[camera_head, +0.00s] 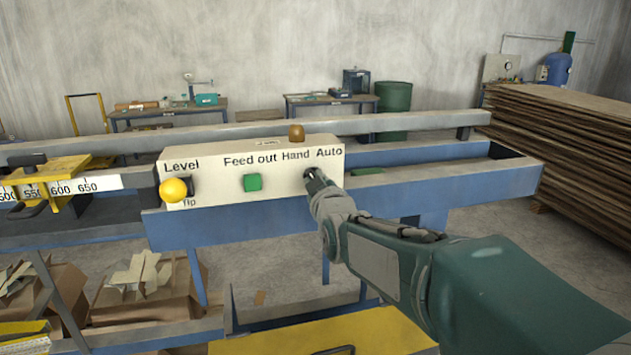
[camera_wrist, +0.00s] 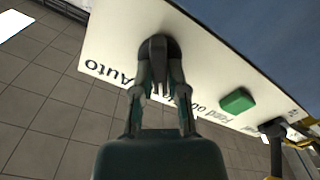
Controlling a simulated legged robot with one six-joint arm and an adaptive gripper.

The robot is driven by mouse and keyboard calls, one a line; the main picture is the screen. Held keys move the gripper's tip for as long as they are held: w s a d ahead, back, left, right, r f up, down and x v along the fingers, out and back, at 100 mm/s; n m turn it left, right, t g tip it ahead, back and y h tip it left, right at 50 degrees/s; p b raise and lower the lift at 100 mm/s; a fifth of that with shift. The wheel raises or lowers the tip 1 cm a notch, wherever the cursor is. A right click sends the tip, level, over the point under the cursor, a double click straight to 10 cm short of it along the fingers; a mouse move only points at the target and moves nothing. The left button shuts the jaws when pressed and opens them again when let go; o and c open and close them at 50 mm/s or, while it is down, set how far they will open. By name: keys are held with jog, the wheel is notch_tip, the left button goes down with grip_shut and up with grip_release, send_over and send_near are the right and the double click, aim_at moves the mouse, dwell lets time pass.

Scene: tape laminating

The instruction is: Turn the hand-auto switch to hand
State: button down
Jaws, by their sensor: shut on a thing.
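The hand-auto switch (camera_wrist: 158,48) is a dark round knob under the "Hand Auto" lettering on the cream control box (camera_head: 222,191). In the wrist view, my gripper (camera_wrist: 157,72) is shut on the switch, with a finger on each side of it. In the head view, my gripper (camera_head: 314,180) reaches the right part of the box front and hides most of the switch. I cannot tell which label the switch points to.
A green Feed out button (camera_head: 252,182) is left of the switch. A yellow ball-ended Level lever (camera_head: 174,190) is at the box's left end, and a brown knob (camera_head: 296,132) is on top. Blue machine rails (camera_head: 440,186) extend to the right; stacked boards (camera_head: 580,150) stand beyond.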

jog(key=shift+f, duration=0.4)
jog(key=c, duration=0.7)
grip_release()
jog(key=shift+o, duration=0.2)
jog(key=shift+r, duration=0.15)
jog(key=v, duration=1.1)
jog(key=shift+s, duration=0.4)
jog(key=shift+d, duration=0.15)
jog(key=s+d+f+m+g+h, duration=0.2)
jog(key=s+d+f+m+g, duration=0.3)
jog(key=s, duration=0.6)
jog(key=s+d+f+m+g+h, duration=0.3)
jog(key=s+d+f+m+g, duration=0.2)
jog(key=s+d+f, duration=0.3)
jog(key=s+f+g, duration=0.1)
jog(key=s, duration=0.2)
jog(key=shift+d+g, duration=0.35)
jog(key=shift+g, duration=0.05)
